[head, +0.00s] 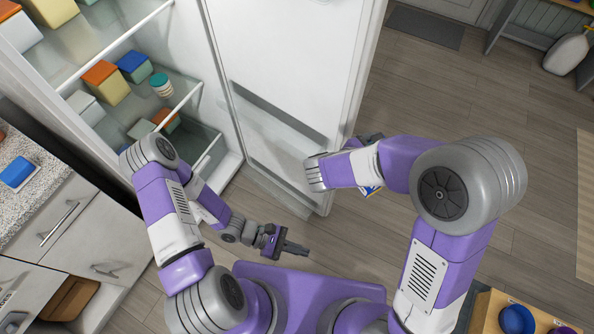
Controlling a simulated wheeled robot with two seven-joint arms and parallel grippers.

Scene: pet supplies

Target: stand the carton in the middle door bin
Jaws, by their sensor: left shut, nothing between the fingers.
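The open fridge door (290,55) stands in the middle, its white inner side facing me. A grey band (278,112) crosses it and a paler bin-like strip (280,192) lies lower; I cannot tell which is the middle bin. A small white, blue and yellow patch, perhaps the carton (371,190), shows beside the door's right edge, mostly hidden under my right arm. I cannot tell whether it is held. My right gripper is hidden behind that arm. My left gripper (296,249) is shut and empty, in front of the door's lower end and apart from it.
Fridge shelves (135,95) at left hold several coloured containers and a teal-lidded jar (161,84). A counter (30,165) carries a blue-topped container (17,172). A wooden surface with a blue bowl-like thing (516,319) is at lower right. Floor (540,170) right of the door is mostly clear.

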